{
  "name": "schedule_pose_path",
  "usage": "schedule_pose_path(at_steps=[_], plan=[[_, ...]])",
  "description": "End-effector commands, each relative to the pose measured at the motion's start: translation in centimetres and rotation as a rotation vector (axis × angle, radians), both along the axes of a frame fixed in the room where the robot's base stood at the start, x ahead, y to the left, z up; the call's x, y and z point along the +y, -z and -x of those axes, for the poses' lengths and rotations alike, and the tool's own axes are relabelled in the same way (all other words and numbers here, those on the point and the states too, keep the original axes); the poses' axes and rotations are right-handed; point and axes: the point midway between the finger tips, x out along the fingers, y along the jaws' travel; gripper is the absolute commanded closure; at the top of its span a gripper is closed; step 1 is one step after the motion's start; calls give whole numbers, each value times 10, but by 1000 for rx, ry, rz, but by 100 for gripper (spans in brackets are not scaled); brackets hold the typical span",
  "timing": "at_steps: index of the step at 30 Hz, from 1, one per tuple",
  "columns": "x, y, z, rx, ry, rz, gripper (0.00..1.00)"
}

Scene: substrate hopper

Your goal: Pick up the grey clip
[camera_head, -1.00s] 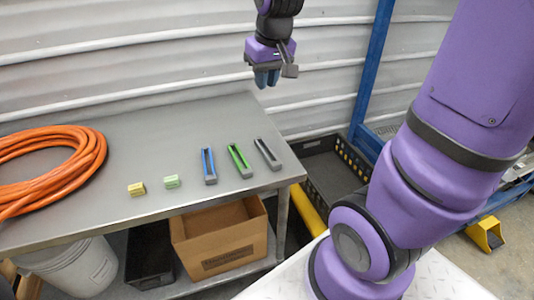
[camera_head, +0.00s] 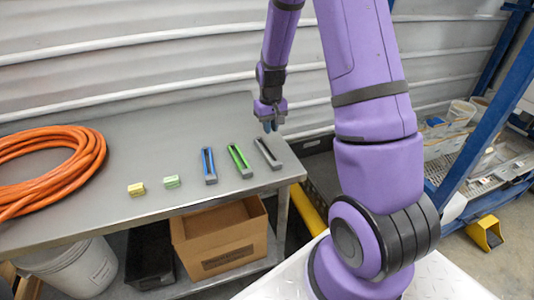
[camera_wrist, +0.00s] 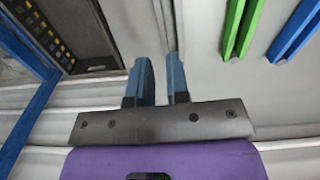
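The grey clip (camera_head: 268,154) lies on the metal table (camera_head: 120,215) near its right end, rightmost in a row beside the green clip (camera_head: 239,160) and the blue clip (camera_head: 208,165). My gripper (camera_head: 270,125) is above and behind the grey clip, apart from it. In the wrist view my gripper (camera_wrist: 160,70) shows two blue fingers with a gap between them and nothing held. The green clip (camera_wrist: 238,28) and blue clip (camera_wrist: 294,32) show at upper right there. A grey strip lies beyond the fingers; I cannot tell if it is the grey clip or the table edge.
A yellow block (camera_head: 136,189) and a light green block (camera_head: 171,182) sit left of the clips. A coiled orange hose (camera_head: 85,165) fills the table's left end. A black crate (camera_wrist: 75,25) stands beside the table's right end. A cardboard box (camera_head: 215,245) is below.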

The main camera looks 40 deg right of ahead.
Motion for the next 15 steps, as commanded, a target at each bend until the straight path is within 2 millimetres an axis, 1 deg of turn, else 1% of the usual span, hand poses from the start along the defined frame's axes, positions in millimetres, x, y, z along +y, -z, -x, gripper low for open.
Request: schedule_pose_path(at_steps=[1, 6, 13, 15], plan=[[0, 10, 1, 5, 0, -2, 84], [0, 31, 1, 3, 1, -1, 84], [1, 46, 1, 2, 1, 0, 84], [1, 54, 2, 3, 1, -1, 84]])
